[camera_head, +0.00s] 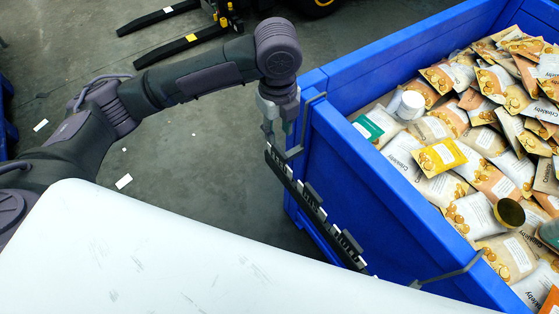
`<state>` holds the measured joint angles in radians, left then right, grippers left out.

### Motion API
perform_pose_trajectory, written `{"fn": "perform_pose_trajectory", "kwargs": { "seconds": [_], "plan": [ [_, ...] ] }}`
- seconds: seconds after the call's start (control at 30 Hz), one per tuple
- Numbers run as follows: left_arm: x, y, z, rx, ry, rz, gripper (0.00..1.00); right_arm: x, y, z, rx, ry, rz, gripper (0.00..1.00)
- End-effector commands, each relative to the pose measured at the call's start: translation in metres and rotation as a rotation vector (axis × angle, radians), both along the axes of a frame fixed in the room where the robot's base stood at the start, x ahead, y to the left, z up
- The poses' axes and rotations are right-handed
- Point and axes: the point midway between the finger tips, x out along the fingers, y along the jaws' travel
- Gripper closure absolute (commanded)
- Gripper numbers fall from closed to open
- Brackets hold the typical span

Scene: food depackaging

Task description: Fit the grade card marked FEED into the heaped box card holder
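My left gripper (279,132) points down beside the near left corner of the blue box. Its two grey fingers look spread, with a gap between them, above the upper end of a black rail (312,205). The rail slants down along the outside of the box, with several small black and white cards (348,242) along it. The print on the cards is too small to read, so I cannot tell which is marked FEED. The blue box (375,185) is heaped with food packets. I cannot make out a separate card holder. My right gripper is not in view.
Grey metal hooks (450,274) sit at the box wall near the rail. The box also holds a white-capped jar (411,105) and a gold lid (509,212). A white surface (190,260) fills the lower left. Dark forklift forks (190,42) lie on the floor behind.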

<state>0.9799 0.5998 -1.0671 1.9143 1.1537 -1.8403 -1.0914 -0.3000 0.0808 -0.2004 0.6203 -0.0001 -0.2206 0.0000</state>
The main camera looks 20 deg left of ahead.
Motion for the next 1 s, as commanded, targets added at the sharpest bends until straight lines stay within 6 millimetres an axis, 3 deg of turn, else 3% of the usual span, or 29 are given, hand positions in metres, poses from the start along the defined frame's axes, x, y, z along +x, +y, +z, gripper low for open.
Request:
{"fn": "perform_pose_trajectory", "kwargs": {
  "seconds": [0.4, 0.67, 1.0],
  "plan": [
    [0.001, 0.002, -0.068, 0.008, 0.007, -0.009, 0.66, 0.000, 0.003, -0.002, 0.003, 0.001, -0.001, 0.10],
    [0.002, 0.002, -0.088, 0.007, 0.004, -0.010, 0.66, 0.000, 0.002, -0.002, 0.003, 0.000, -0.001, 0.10],
    [0.007, 0.001, -0.132, 0.007, 0.003, -0.010, 0.66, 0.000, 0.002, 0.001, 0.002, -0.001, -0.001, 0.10]
  ]
}}
